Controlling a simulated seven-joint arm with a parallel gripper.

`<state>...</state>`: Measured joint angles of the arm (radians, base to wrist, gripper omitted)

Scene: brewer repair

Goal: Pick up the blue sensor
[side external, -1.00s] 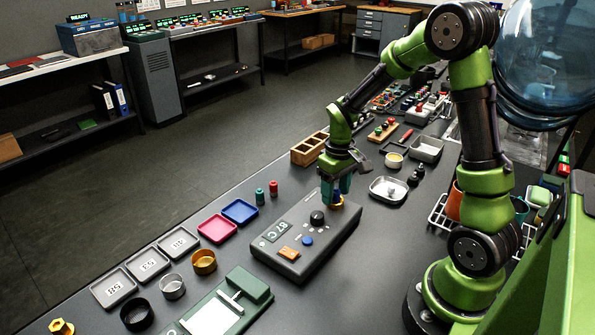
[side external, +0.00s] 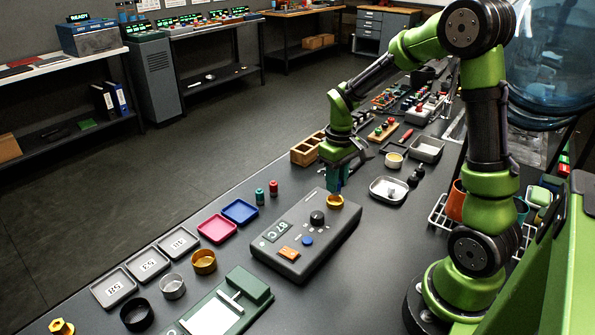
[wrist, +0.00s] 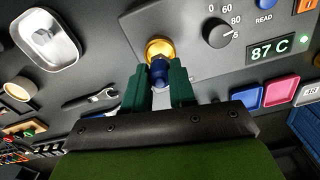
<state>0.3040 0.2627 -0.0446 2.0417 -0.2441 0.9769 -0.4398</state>
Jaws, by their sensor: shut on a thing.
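The blue sensor (wrist: 160,72) shows between my green fingertips in the wrist view. My gripper (wrist: 159,88) is shut on it; it also shows in the side view (side external: 337,182). The sensor's lower end is over the brass socket (side external: 335,202) on the far end of the grey console (side external: 303,237). The fingers are above the socket. I cannot tell whether the sensor's tip is still inside it. In the side view the fingers mostly hide the sensor.
The console has a black knob (side external: 318,217), an orange button (side external: 289,253) and an "87 C" display (wrist: 272,49). A metal tray (side external: 388,190) stands to the right. A blue tray (side external: 240,211) and pink tray (side external: 217,229) lie to the left.

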